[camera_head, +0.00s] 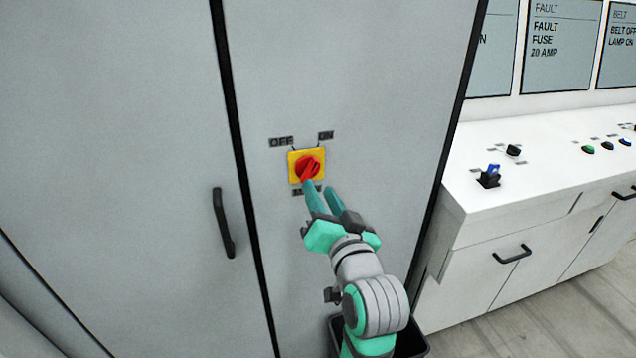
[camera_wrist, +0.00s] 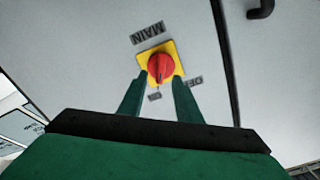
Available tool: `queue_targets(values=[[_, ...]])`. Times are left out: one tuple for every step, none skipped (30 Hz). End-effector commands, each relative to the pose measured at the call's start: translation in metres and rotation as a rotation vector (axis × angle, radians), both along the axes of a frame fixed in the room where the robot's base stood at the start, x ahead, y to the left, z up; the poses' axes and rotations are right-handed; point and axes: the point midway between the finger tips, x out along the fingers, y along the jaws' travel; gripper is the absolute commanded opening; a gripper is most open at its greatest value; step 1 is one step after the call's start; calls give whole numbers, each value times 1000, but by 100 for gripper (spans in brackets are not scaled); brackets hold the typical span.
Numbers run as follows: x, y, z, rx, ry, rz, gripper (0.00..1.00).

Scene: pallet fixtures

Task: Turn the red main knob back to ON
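The red main knob (camera_head: 307,168) sits on a yellow square plate (camera_head: 293,158) on the grey cabinet door. The OFF label (camera_head: 281,142) is at its upper left and the ON label (camera_head: 326,135) at its upper right. The knob's raised ridge slants toward the upper right, roughly toward ON. In the wrist view, upside down, the knob (camera_wrist: 160,68) shows between the fingers, its ridge nearly upright in the picture. My gripper (camera_head: 319,186) is open, its green fingertips just below the knob in the head view. I cannot tell whether they touch it.
A black door handle (camera_head: 223,222) is on the cabinet at left. A white console (camera_head: 560,165) with a blue-topped switch (camera_head: 490,176) and several buttons stands at right. A dark bin (camera_head: 418,345) is on the floor below my arm. The cabinet face around the knob is clear.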

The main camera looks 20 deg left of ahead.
Motion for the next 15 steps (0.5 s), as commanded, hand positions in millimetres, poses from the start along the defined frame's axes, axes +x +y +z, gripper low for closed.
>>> queue_targets(values=[[-8, -6, 0, 0, -2, -3, 31], [-12, -9, 0, 0, -2, -2, 31], [-17, -12, 0, 0, -2, -2, 31], [-21, -15, 0, 0, -2, -2, 31], [-24, -18, 0, 1, -3, -4, 31], [-27, -22, 0, 1, -1, -5, 31], [-30, -24, 0, 0, 0, -6, 31], [-32, -26, 0, 0, -2, -5, 31], [-34, -27, 1, 0, -2, -6, 31], [-36, -29, 1, 0, -2, -7, 31], [-36, -30, 1, 0, -2, -7, 31], [-37, -31, 0, 0, -2, -8, 31], [-38, -31, 0, 0, -2, -8, 31], [-38, -32, 0, 0, -2, -8, 31], [-38, -32, 0, 0, -1, -9, 31]])
